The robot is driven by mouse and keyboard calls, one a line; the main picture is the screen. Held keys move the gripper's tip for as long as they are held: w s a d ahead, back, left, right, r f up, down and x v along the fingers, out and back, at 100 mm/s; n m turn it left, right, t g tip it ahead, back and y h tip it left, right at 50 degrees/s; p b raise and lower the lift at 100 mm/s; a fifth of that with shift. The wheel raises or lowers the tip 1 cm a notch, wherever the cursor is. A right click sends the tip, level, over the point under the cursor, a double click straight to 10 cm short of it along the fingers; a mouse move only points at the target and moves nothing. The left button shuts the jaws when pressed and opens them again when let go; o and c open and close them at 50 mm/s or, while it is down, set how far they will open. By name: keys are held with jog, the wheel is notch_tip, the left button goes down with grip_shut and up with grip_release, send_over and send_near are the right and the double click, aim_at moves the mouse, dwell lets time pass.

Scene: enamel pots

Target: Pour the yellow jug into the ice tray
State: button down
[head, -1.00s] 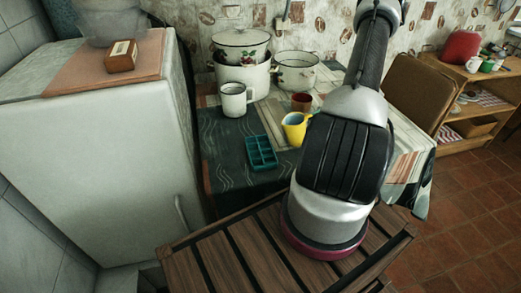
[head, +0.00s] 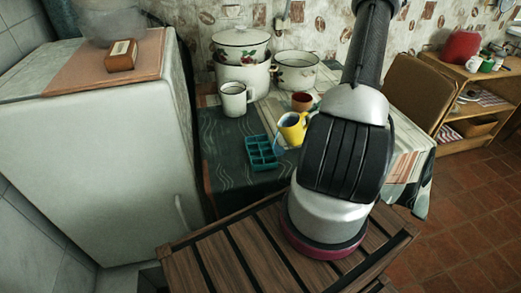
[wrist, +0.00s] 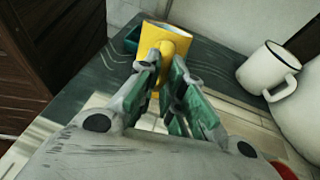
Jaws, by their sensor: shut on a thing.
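The yellow jug (head: 293,128) is held just right of the ice tray and tilts left toward it in the head view. A pale bluish patch shows below its lip, at the tray's right edge; I cannot tell for sure if it is liquid. The teal ice tray (head: 262,153) lies on the table with open compartments. In the wrist view my gripper (wrist: 164,72) is shut on the handle side of the jug (wrist: 172,40). The tray (wrist: 131,38) is partly hidden behind the jug there. In the head view my arm hides the gripper.
A white mug (head: 234,100) stands behind the tray, and a red-brown cup (head: 302,101) behind the jug. Enamel pots (head: 295,70) stand at the table's back. A fridge (head: 100,150) is at left, a chair (head: 415,90) at right. The table left of the tray is clear.

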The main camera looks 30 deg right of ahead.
aim_at(298, 127)
jog(key=shift+w+a+r+h, duration=0.1)
jog(key=shift+a+r+h, duration=0.7)
jog(key=shift+a, duration=0.15)
jog(key=shift+w+a+r+g+h, duration=0.1)
jog(key=shift+a+r+g+h, duration=0.1)
jog(key=shift+a+h, duration=0.3)
jog(key=shift+a+r+g+h, duration=0.1)
jog(key=shift+a+r+h, duration=0.05)
jog(key=shift+a+h, duration=0.3)
jog(key=shift+w+a+r+h, duration=0.1)
jog(key=shift+a+r+h, duration=0.2)
jog(key=shift+a+h, duration=0.3)
jog(key=shift+w+a+r+h+p, duration=0.1)
jog(key=shift+a+r+h+p, duration=0.1)
jog(key=shift+a+h, duration=0.35)
jog(key=shift+a+r+h+p, duration=0.1)
jog(key=shift+a+r+h, duration=0.1)
jog(key=shift+h, duration=0.6)
jog(key=shift+w+a+r+g+h+p, duration=0.1)
jog(key=shift+a+r+g+h+p, duration=0.4)
jog(key=shift+a+h, duration=0.55)
jog(key=shift+d+r, duration=0.1)
jog(key=shift+d, duration=0.05)
